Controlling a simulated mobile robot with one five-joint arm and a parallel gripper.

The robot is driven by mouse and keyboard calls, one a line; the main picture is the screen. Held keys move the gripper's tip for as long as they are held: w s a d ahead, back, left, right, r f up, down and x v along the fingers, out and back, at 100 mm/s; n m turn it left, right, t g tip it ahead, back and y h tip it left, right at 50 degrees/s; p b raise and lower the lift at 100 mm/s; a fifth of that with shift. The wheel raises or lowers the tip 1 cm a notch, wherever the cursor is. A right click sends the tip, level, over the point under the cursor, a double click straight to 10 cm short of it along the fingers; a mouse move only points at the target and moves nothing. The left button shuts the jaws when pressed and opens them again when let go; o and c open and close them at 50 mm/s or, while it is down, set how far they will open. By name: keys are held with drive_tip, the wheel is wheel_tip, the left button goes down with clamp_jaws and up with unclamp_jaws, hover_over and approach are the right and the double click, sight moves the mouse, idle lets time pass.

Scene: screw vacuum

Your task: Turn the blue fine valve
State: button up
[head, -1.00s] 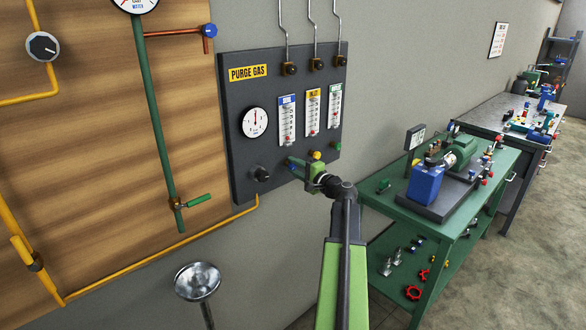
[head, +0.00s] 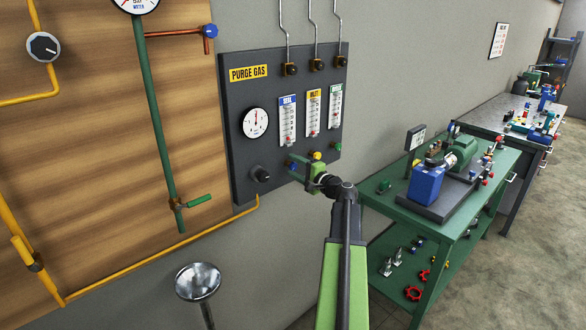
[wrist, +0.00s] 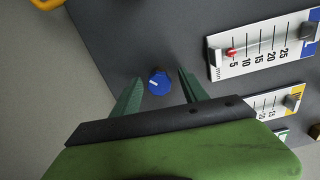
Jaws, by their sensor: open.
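The blue fine valve (wrist: 159,82) is a small blue knob with a white mark on the dark purge gas panel (head: 238,140). In the wrist view it sits between the two fingers of my gripper (wrist: 157,88), with a gap to each side. In the head view my gripper (head: 299,160) is at the lower part of the panel, below the flow meters, with its fingers around a bit of blue (head: 292,165). My gripper is open and holds nothing. How far the fingertips are from the panel face is hard to tell.
A yellow knob (head: 317,156) and a green knob (head: 337,147) are to the right of my gripper. A black knob (head: 261,174) is to the left, under a round gauge (head: 254,122). Flow meters (head: 288,121) stand above. A green bench (head: 495,172) is at the right.

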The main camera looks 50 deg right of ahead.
drive_tip(key=s+a, duration=0.1)
drive_tip(key=s, duration=1.6)
drive_tip(key=shift+s+a, duration=0.15)
drive_tip(key=shift+s, duration=0.05)
